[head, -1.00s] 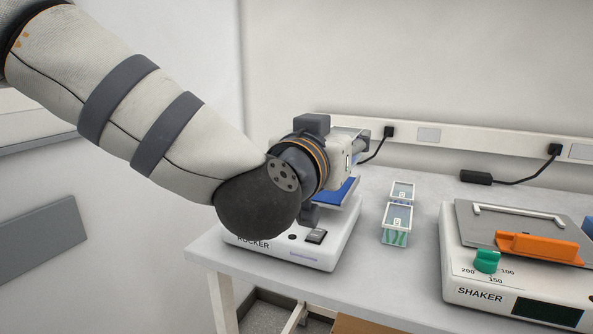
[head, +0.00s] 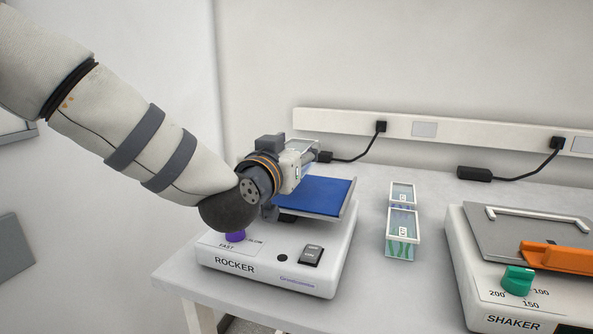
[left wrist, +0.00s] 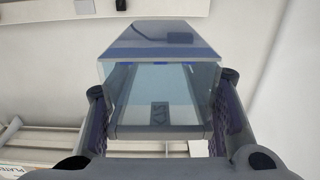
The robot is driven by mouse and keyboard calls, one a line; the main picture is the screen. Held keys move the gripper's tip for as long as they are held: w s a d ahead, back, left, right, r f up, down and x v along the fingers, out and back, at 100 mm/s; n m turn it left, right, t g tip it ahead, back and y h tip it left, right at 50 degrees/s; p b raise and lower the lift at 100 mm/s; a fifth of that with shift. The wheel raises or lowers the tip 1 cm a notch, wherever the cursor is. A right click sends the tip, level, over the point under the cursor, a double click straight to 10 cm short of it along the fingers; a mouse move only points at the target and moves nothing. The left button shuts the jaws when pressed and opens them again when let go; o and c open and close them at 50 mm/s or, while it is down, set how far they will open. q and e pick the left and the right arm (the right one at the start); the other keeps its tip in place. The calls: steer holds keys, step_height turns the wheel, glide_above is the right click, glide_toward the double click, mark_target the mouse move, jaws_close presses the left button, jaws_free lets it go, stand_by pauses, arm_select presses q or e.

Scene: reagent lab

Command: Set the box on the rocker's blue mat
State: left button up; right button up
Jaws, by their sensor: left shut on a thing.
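My left gripper (head: 312,154) is at the back left of the rocker, level with the far edge of its blue mat (head: 316,196). The white rocker (head: 268,262) stands at the bench's left end. The visible part of its mat is bare. My right gripper is not in view.
Two other clear boxes, one behind (head: 402,194) and one with green contents in front (head: 403,236), stand right of the rocker. A shaker (head: 520,290) with an orange clamp (head: 560,257) is at the right. A socket rail (head: 450,133) runs along the wall.

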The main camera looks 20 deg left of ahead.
arm_select(q)
steer(key=shift+w+a+f, duration=0.1)
steer(key=shift+w+f, duration=0.1)
steer(key=shift+w, duration=0.1)
steer(key=f, duration=0.3)
steer(key=shift+w+a+f+b, duration=0.2)
steer(key=shift+f+b, duration=0.15)
steer(key=shift+r, duration=0.2)
steer(key=o, duration=1.3)
steer(key=shift+f, duration=0.15)
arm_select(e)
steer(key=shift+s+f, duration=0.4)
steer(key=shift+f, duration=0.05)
